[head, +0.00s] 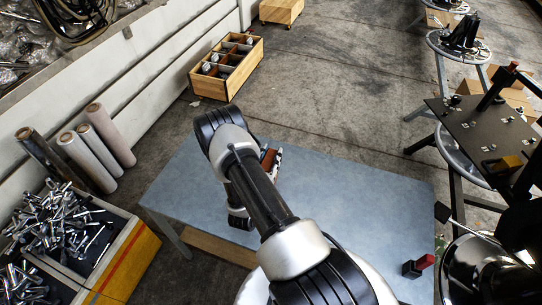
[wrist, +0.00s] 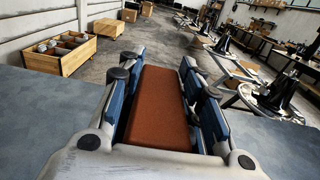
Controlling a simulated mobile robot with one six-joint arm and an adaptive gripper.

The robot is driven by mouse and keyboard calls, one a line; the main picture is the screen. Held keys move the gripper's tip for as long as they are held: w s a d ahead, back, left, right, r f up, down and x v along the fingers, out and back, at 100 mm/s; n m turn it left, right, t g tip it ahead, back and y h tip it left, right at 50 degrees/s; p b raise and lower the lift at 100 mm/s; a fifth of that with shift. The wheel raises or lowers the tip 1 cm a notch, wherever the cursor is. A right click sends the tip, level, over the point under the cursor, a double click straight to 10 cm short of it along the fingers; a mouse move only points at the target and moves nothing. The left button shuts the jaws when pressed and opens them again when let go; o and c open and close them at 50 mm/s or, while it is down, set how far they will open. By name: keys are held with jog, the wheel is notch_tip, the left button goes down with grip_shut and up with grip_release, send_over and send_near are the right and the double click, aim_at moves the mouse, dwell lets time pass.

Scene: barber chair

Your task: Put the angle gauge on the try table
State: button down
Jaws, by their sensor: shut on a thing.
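My gripper (wrist: 165,70) is shut on a rust-orange rectangular block (wrist: 158,112), with one finger on each long side. The block may be the angle gauge, but no markings show. In the head view a sliver of the block (head: 267,160) shows beside my arm, over the blue-grey table (head: 350,190); I cannot tell whether it touches the top. A small black and red object (head: 418,266) sits at the table's near right corner. A dark-topped stand (head: 465,128) stands to the right. I cannot tell which surface is the try table.
The dark stand carries small fittings, a post and a yellow object (head: 508,163). A divided wooden crate (head: 226,69) is on the floor beyond the table. Rolls (head: 87,158) and a bin of metal parts (head: 60,235) are at left. Much of the blue-grey top is bare.

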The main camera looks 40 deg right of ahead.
jog(key=c, duration=1.1)
grip_release()
